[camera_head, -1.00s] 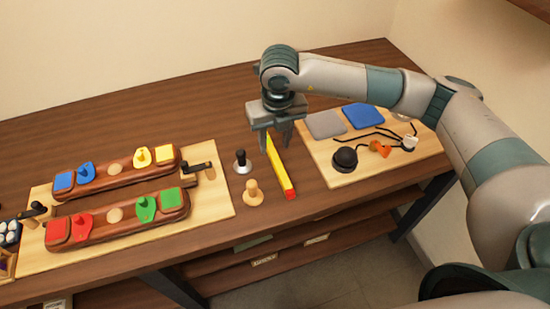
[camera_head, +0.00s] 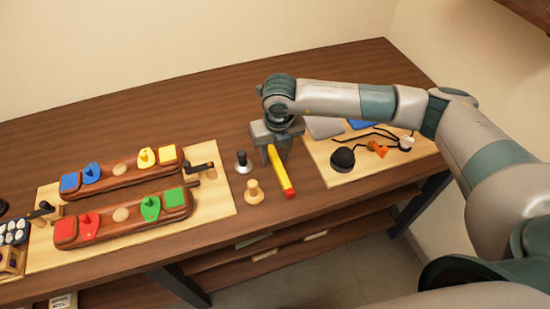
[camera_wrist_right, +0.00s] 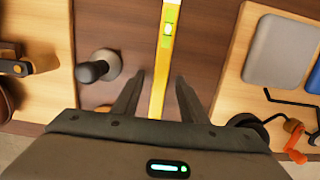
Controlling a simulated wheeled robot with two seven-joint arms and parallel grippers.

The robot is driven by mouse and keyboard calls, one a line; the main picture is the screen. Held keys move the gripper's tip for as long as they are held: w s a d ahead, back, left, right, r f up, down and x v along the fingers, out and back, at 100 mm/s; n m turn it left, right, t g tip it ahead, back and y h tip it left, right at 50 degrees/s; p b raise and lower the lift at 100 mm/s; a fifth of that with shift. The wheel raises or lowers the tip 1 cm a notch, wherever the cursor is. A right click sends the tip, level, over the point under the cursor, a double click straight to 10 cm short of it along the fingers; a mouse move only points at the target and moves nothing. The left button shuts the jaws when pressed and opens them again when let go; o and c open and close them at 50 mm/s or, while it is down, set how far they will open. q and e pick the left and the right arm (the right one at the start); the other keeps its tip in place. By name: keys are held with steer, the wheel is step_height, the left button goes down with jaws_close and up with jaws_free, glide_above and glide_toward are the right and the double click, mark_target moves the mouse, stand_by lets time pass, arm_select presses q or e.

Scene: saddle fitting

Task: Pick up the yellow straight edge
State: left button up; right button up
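The yellow straight edge (camera_head: 281,174) lies on the brown table, a long thin bar with a red near end. In the right wrist view the straight edge (camera_wrist_right: 167,32) shows a small green level vial and runs between the fingers. My right gripper (camera_head: 276,152) is low over its far part. In the wrist view the right gripper (camera_wrist_right: 160,82) is open, a finger on each side of the bar, with gaps left and right. The head view hides the bar's far end behind the gripper. My left gripper is not in view.
A black-knobbed peg (camera_head: 243,162) and a wooden peg (camera_head: 254,192) stand just left of the bar. A board with coloured blocks on two wooden rails (camera_head: 122,214) lies further left. A pale board (camera_head: 346,177) with pads, cords and a black ball lies right.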

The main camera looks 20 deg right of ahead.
mark_target(276, 157)
jaws_close()
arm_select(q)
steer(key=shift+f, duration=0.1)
arm_select(e)
steer(key=shift+r, duration=0.1)
